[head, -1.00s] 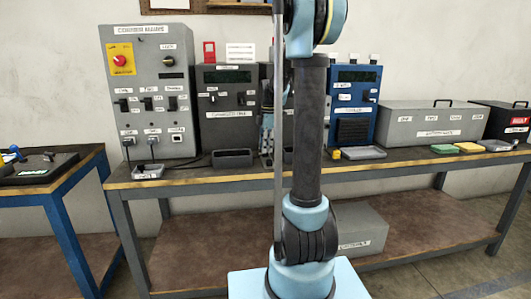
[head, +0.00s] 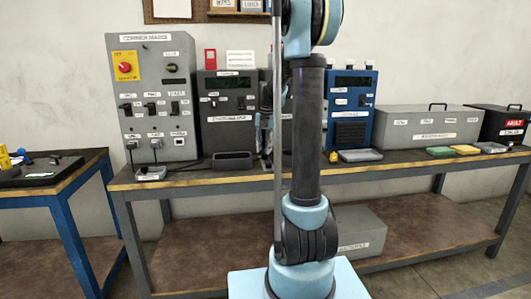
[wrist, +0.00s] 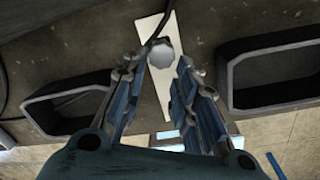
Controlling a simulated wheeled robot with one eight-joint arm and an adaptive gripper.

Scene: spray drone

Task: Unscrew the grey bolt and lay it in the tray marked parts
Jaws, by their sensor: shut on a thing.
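In the wrist view a pale grey, many-sided bolt head (wrist: 162,48) sits between the fingertips of my gripper (wrist: 158,66), which is shut on it. Its shank is hidden. A white strip (wrist: 174,103) lies behind it, and I cannot tell whether the bolt is still threaded in. Two dark, open trays, left (wrist: 68,104) and right (wrist: 268,72), flank the gripper. A dark tray (head: 232,160) also shows on the bench in the head view. I cannot read which tray is marked parts. My arm hides most of the gripper in the head view.
A grey mains box (head: 153,97) and a blue unit (head: 352,110) stand on the long bench (head: 210,180). A grey case (head: 425,126) and several small coloured pads are at right. A dark cable (wrist: 152,25) runs close to the bolt in the wrist view.

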